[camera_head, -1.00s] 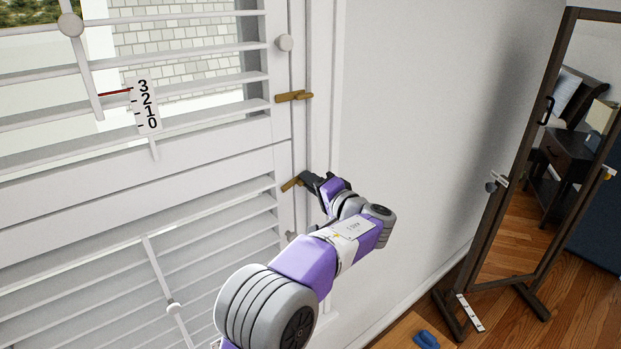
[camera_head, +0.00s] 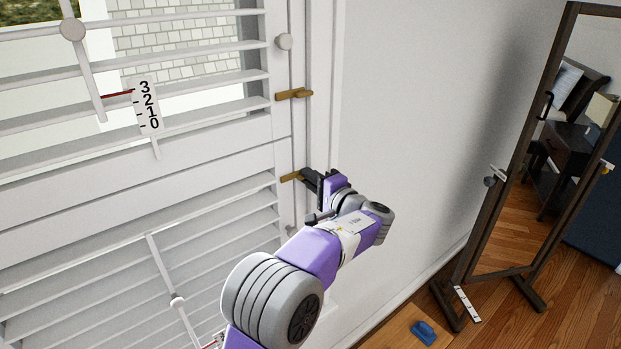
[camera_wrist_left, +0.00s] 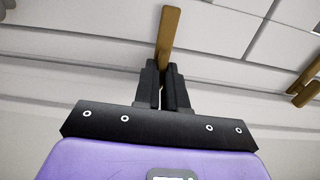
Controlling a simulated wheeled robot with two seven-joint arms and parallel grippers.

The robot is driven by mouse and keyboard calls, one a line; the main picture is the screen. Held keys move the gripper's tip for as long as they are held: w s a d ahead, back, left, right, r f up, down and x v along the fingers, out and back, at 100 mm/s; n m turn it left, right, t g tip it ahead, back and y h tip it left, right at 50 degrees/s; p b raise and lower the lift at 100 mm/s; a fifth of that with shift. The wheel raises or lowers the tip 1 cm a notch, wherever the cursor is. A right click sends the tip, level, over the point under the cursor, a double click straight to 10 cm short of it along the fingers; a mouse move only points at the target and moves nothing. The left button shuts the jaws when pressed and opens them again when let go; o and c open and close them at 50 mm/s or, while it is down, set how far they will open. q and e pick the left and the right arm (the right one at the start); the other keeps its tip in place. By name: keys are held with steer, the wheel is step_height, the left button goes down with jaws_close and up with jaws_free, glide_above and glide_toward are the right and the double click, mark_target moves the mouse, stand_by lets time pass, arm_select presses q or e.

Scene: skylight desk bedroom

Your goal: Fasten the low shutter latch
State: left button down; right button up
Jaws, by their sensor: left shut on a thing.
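The low shutter latch (camera_head: 289,178) is a brass bar on the white shutter's right stile. It lies near level, pointing left, in the head view. My left gripper (camera_head: 309,178) is at its right end, with the arm coming up from below. In the left wrist view, the dark fingers (camera_wrist_left: 167,85) are shut on the latch (camera_wrist_left: 168,35), and its free end sticks out beyond them. The latch's pivot is hidden by the fingers. An upper brass latch (camera_head: 294,94) sits higher on the same stile and also shows in the left wrist view (camera_wrist_left: 306,88). My right gripper is not seen.
White shutter louvres (camera_head: 80,240) fill the left, with a tilt rod and a number scale (camera_head: 147,105). Bare wall (camera_head: 400,130) lies right of my gripper. A dark-framed mirror (camera_head: 530,170) stands further right.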

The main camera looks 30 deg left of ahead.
arm_select(q)
steer(key=c, duration=1.2)
jaws_free()
steer(key=shift+d, duration=0.1)
steer(key=v, duration=0.7)
steer(key=shift+s+d, duration=0.15)
steer(key=shift+d, duration=0.05)
